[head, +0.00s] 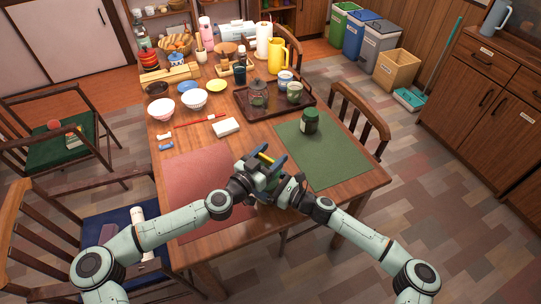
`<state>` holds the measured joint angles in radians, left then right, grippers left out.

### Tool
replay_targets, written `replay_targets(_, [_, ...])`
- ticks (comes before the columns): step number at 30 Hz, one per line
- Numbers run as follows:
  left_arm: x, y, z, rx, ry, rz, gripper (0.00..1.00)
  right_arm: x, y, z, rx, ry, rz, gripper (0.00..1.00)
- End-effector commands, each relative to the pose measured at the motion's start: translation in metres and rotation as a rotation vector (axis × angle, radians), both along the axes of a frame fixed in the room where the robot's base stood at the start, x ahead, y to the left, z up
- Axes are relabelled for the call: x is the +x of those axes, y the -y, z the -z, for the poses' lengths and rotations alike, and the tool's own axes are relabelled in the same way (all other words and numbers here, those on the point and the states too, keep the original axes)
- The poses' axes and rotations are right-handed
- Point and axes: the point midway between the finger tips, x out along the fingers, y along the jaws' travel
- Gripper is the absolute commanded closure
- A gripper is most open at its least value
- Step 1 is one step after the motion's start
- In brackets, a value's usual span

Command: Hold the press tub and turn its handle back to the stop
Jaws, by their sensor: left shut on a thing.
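My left gripper (263,160) is over the near half of the table, between the red and green mats. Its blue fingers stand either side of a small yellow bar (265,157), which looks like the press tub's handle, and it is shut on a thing. The press tub's body is mostly hidden under and behind the grippers; I cannot make out its outline. My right gripper (278,189) is close beside the left one, low at its right. Its fingers are hidden, so I cannot see whether they are open or touch the tub.
Chairs surround the table.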

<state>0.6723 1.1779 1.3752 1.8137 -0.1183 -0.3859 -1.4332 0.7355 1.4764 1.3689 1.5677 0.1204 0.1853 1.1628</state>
Motion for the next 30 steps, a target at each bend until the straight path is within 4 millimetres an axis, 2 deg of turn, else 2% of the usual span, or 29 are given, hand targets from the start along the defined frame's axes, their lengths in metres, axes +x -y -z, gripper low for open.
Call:
replay_targets(12, [-0.002,0.007,0.004,0.022,-0.007,-0.181,0.64,0.000,-0.001,-0.001,-0.002,0.007,-0.002,0.68])
replay_targets(30, [0.003,-0.007,0.001,-0.004,-0.002,-0.567,0.64,-0.001,-0.002,-0.002,0.001,0.004,-0.005,0.68])
